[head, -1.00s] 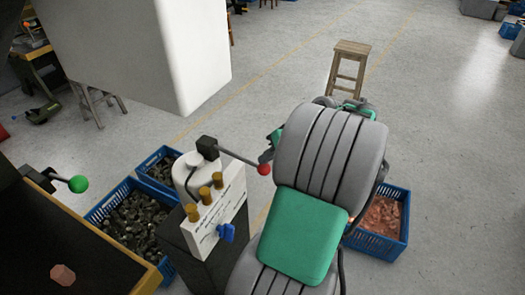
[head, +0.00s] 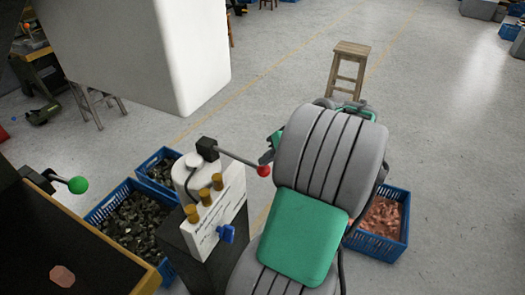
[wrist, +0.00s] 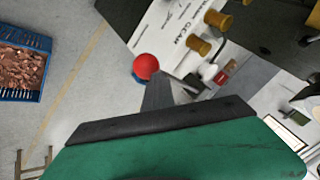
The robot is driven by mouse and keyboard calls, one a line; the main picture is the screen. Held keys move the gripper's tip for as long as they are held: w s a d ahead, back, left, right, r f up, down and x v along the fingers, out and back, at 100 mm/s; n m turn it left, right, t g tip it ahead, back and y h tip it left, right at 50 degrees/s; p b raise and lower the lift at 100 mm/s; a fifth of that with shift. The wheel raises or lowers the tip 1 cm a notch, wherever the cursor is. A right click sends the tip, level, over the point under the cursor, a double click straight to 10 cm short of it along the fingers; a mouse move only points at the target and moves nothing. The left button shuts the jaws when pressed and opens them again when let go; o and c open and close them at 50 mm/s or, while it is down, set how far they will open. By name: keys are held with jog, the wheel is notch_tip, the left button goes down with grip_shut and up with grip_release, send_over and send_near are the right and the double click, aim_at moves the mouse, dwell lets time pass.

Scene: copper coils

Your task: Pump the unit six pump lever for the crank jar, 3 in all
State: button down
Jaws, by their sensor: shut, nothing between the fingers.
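The pump lever is a grey rod with a red ball end (head: 263,170), running right and slightly down from a black block (head: 207,149). The block sits above a white rounded body beside a white panel (head: 226,208) with brass knobs and a blue knob (head: 226,233). I cannot make out a unit number or tell which part is the crank jar. My gripper (head: 267,157) is at the ball end, mostly hidden behind my arm. In the wrist view, my shut, empty gripper (wrist: 160,86) overlaps the lower edge of the red ball (wrist: 145,66); I cannot tell whether they touch.
Blue crates of dark scrap (head: 95,214) stand left of the panel; a blue crate of copper pieces (head: 402,240) stands right of my arm. A dark bench (head: 110,262) with a green-ball lever (head: 78,184) is at left. A wooden stool (head: 351,48) stands behind on open floor.

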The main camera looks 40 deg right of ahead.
jog(key=shift+w+a+r+p, duration=0.1)
jog(key=shift+w+r+p, duration=0.05)
jog(key=shift+r+p, duration=0.95)
jog(key=shift+w+r+p, duration=0.2)
jog(key=shift+r+p, duration=0.75)
jog(key=shift+r, duration=0.2)
jog(key=shift+w+a+r+p, duration=0.1)
jog(key=shift+w+r+p, duration=0.05)
jog(key=shift+r+p, duration=0.95)
jog(key=r+p, duration=0.4)
jog(key=r, duration=0.1)
jog(key=shift+w, duration=0.35)
